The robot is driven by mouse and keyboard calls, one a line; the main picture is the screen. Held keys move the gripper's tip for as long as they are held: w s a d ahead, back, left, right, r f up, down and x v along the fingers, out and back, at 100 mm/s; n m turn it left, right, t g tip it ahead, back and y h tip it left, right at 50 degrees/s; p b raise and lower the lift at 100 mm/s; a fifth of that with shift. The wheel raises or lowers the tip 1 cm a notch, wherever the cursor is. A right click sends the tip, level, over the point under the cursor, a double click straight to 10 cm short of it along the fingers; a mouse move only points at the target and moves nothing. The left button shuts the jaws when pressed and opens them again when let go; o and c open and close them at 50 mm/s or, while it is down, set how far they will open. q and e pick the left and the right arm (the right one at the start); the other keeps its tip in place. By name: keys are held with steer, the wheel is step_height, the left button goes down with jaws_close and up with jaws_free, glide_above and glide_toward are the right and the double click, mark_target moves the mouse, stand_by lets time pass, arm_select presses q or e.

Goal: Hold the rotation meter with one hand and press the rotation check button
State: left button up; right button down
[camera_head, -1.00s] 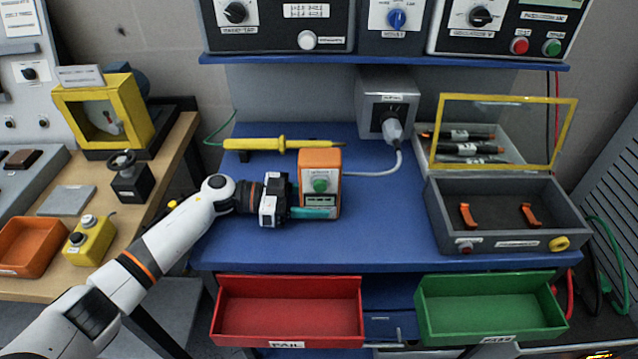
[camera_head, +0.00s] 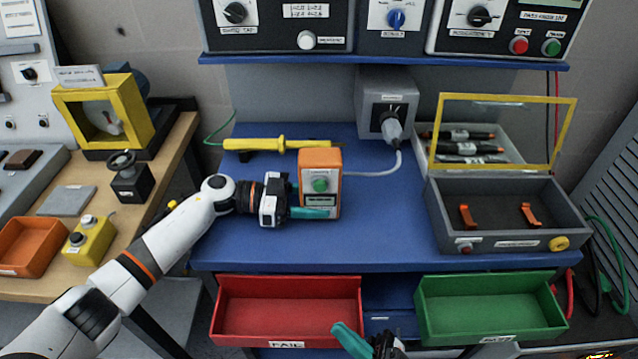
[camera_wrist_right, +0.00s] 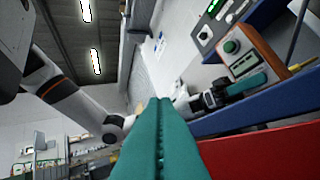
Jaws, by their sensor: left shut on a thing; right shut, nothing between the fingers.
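The rotation meter (camera_head: 321,171) is an orange box with a grey face, a round green button (camera_head: 320,185) and a small display below it. It stands upright on the blue bench. My left gripper (camera_head: 312,212) is shut on the meter's lower part from the left, its teal fingers across the base. My right gripper (camera_head: 340,330) is at the bottom of the head view, in front of the red drawer, shut and empty, well below the meter. The right wrist view shows its closed teal fingers (camera_wrist_right: 160,125), with the meter (camera_wrist_right: 250,50) to the upper right.
The open red drawer (camera_head: 290,309) and green drawer (camera_head: 490,307) jut out below the bench edge. A yellow probe (camera_head: 265,145) lies behind the meter. A grey box with a cable (camera_head: 388,105) is behind right. A grey case (camera_head: 508,215) with an open yellow-framed lid stands right.

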mark_target(320, 186)
arm_select(q)
steer(key=shift+a, duration=0.1)
arm_select(e)
steer(key=w+a+r+t+h, duration=0.4)
steer(key=w+r+t+h, duration=0.4)
steer(key=r, duration=0.3)
steer(key=w, duration=0.9)
steer(key=shift+d+f+m, duration=0.2)
steer(key=shift+m, duration=0.2)
stand_by(0.9)
steer(key=shift+w, duration=0.4)
steer(key=shift+w, duration=0.45)
stand_by(0.5)
steer(key=shift+s, duration=0.95)
